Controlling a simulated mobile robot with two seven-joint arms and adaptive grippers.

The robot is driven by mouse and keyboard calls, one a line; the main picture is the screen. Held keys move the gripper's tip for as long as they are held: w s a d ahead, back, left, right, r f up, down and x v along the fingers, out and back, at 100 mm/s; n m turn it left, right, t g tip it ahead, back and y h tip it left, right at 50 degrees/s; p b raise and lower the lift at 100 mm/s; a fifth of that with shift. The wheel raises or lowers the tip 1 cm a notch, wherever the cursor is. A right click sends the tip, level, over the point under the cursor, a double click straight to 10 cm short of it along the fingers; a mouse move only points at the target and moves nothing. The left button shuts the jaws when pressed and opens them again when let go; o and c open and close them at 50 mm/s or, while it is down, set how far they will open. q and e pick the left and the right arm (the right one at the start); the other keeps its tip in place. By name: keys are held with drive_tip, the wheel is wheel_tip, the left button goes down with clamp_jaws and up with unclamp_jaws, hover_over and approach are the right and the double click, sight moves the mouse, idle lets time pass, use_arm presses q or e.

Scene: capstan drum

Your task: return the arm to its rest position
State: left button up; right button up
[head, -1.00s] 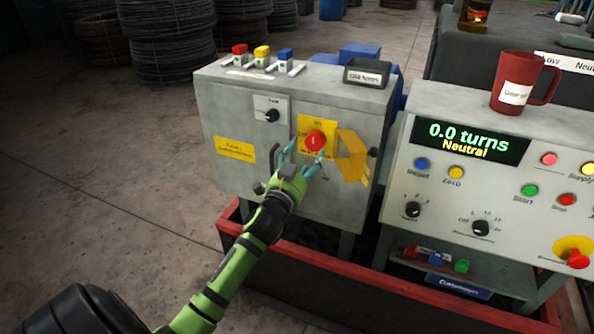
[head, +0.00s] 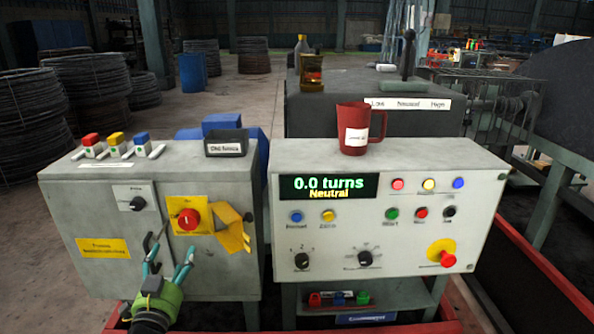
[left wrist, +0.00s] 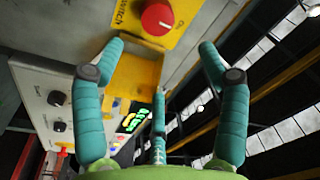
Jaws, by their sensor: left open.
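My left gripper (head: 168,262) is open and empty in front of the grey switch cabinet, below its red rotary knob (head: 189,219) on a yellow plate. In the left wrist view its teal fingers (left wrist: 155,65) stand wide apart with nothing between them. The red knob also shows there (left wrist: 157,18), beyond the fingertips and apart from them. A yellow hinged flap (head: 232,229) stands out to the right of the knob. My left arm comes in from the bottom edge in the head view. My right gripper is in neither view.
A grey control panel (head: 390,212) stands to the right; its display (head: 328,187) reads 0.0 turns, Neutral. A red mug (head: 355,138) stands on top of it. A small dark labelled box (head: 226,148) sits on the cabinet. A red-edged frame (head: 545,270) runs along the right.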

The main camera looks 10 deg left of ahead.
use_arm(q)
drive_tip(key=s+d+f+g+h, duration=0.1)
drive_tip(key=s+d+f+g, duration=0.15)
drive_tip(key=f, duration=0.95)
drive_tip(key=s+d+f+n+g+h, duration=0.1)
drive_tip(key=s+f+g, duration=0.25)
drive_tip(key=f, duration=0.85)
drive_tip(key=s+d+f+g+h, duration=0.1)
drive_tip(key=s+d+f+g, duration=0.2)
drive_tip(key=f, duration=0.8)
drive_tip(key=s+d+f+g+p, duration=0.1)
drive_tip(key=s+d+f+g, duration=0.3)
drive_tip(key=s+f, duration=0.95)
drive_tip(key=s+d+f+g, duration=0.1)
drive_tip(key=s+f, duration=0.1)
drive_tip(key=s, duration=0.5)
drive_tip(key=s+d+f+g+h, duration=0.1)
drive_tip(key=s+d+f+g, duration=0.1)
drive_tip(key=s, duration=0.6)
drive_tip(key=s+d+f+n+g, duration=0.1)
drive_tip(key=s+f+g, duration=0.1)
drive_tip(key=s, duration=0.6)
drive_tip(key=shift+s+d+f+p, duration=0.15)
drive_tip(key=shift+d+f+p, duration=0.2)
drive_tip(key=shift+f, duration=0.4)
